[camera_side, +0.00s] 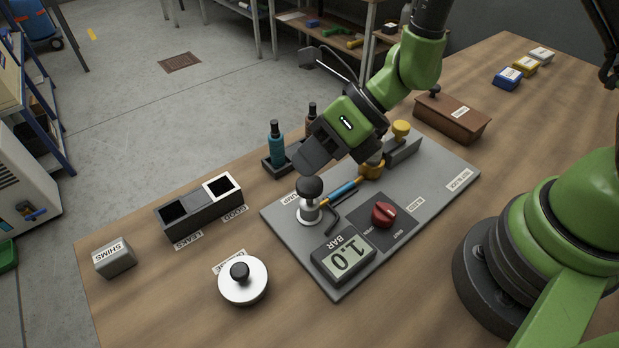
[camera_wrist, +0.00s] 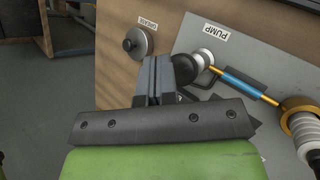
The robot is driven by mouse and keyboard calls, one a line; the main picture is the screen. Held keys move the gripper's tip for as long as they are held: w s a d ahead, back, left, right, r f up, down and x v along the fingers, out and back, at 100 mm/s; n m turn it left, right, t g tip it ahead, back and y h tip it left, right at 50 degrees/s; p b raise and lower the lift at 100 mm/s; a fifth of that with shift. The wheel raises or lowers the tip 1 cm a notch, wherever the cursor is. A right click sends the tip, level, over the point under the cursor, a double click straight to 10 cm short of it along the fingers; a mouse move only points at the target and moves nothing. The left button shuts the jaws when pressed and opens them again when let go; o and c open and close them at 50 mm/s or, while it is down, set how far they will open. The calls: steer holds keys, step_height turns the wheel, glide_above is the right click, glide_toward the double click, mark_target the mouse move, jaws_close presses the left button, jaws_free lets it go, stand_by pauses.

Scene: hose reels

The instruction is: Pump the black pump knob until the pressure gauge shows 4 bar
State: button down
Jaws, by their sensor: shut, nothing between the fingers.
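The black pump knob (camera_side: 311,187) tops a silver pump on the left part of the grey board (camera_side: 440,190). In the wrist view the knob (camera_wrist: 186,70) is partly hidden behind my fingers, beside the PUMP label. My gripper (camera_side: 308,168) is shut and empty, its fingertips just above the knob; I cannot tell whether they touch it. In the wrist view my gripper (camera_wrist: 155,72) shows closed fingers. The pressure gauge (camera_side: 343,257) at the board's front reads 1.0 BAR.
A red knob (camera_side: 384,214) on a dark plate and a blue hose (camera_side: 343,190) lie close to the pump. A silver lid (camera_side: 243,281) with a black knob, a two-bin box (camera_side: 199,206) and a teal bottle (camera_side: 276,143) stand to the left.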

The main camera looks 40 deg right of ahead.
mark_target(310, 179)
stand_by(0.3)
steer(key=shift+r, duration=2.55)
stand_by(1.7)
step_height(310, 179, up, 4)
steer(key=shift+f, duration=0.1)
stand_by(0.3)
steer(key=shift+f, duration=4.45)
